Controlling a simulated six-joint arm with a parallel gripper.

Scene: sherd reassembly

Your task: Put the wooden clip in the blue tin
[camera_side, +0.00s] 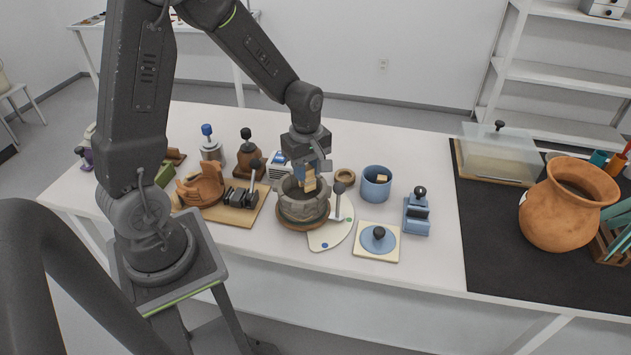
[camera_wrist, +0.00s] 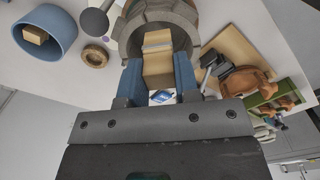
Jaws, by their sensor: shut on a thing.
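My gripper (camera_side: 312,170) is shut on a light wooden clip (camera_side: 310,183), held at the mouth of a grey stone-like pot (camera_side: 303,210). In the wrist view the clip (camera_wrist: 158,68) sits between the two blue fingers of my gripper (camera_wrist: 158,62), with the pot's ring (camera_wrist: 125,32) around its far end. The blue tin (camera_side: 376,190) stands upright to the right of the pot. Another light wooden piece (camera_side: 382,178) lies inside the tin. The tin (camera_wrist: 62,42) and that piece (camera_wrist: 34,35) also show at the upper left of the wrist view.
A small brown ring (camera_side: 345,178) lies between pot and tin. A dark-knobbed tool (camera_side: 339,190) stands close beside the pot. A blue stand (camera_side: 417,215) and a square plate with a knob (camera_side: 378,240) are near the tin. A wooden board (camera_side: 240,213) with orange sherds is left.

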